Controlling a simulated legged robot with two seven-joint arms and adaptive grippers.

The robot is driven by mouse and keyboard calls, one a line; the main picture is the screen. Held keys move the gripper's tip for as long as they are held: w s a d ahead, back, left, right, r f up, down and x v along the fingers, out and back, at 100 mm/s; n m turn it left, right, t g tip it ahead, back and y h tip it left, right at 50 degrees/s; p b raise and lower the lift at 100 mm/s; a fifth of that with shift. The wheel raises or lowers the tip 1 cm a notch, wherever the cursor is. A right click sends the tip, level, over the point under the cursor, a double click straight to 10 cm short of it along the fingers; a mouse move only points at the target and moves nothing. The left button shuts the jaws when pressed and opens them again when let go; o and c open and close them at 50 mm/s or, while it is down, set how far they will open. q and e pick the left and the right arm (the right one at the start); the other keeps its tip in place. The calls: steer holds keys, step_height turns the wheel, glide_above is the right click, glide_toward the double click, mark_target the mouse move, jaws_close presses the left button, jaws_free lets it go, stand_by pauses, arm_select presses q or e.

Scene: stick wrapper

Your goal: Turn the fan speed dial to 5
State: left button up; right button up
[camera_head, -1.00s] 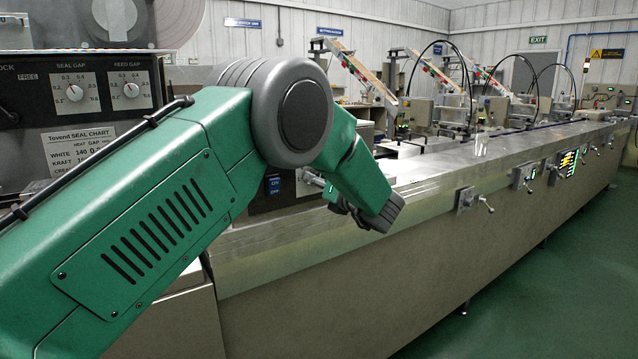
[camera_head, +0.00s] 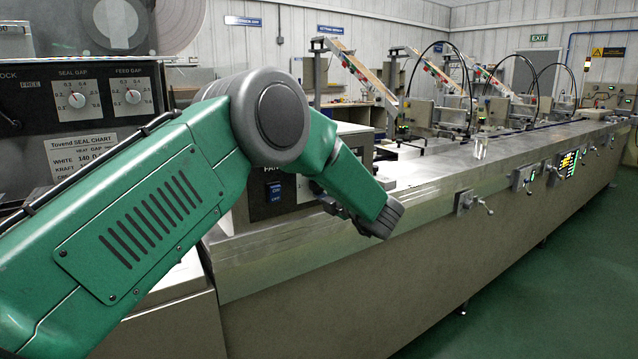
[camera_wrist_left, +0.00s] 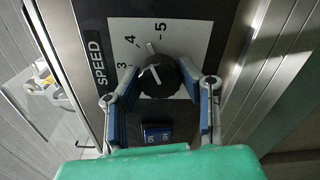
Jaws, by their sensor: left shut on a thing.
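The black fan speed dial (camera_wrist_left: 162,76) shows in the left wrist view on a panel lettered SPEED, with a white scale reading 3, 4 and 5. A white mark on the dial points up and left, nearest the 3–4 side as far as I can tell. My left gripper (camera_wrist_left: 158,88) is shut on the dial, one blue-padded finger on each side. In the head view my left gripper (camera_head: 328,200) is partly hidden behind my forearm at the FAN panel (camera_head: 273,178). The dial is hidden there. My right gripper is out of view.
A blue switch (camera_wrist_left: 157,132) sits below the dial. A control box with two gap dials (camera_head: 105,98) stands at the left. The long metal machine bed (camera_head: 450,165) runs to the back right, with a clamp handle (camera_head: 472,202) on its front. Green floor lies clear at the right.

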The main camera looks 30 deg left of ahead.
arm_select(q)
steer(key=shift+m+p, duration=1.05)
steer(key=shift+m, duration=1.05)
steer(key=shift+d+f, duration=0.1)
steer(key=o, duration=1.1)
steer(key=shift+o, duration=0.3)
steer(key=shift+w+f, duration=0.1)
steer(key=shift+w, duration=0.1)
steer(key=shift+s, duration=0.1)
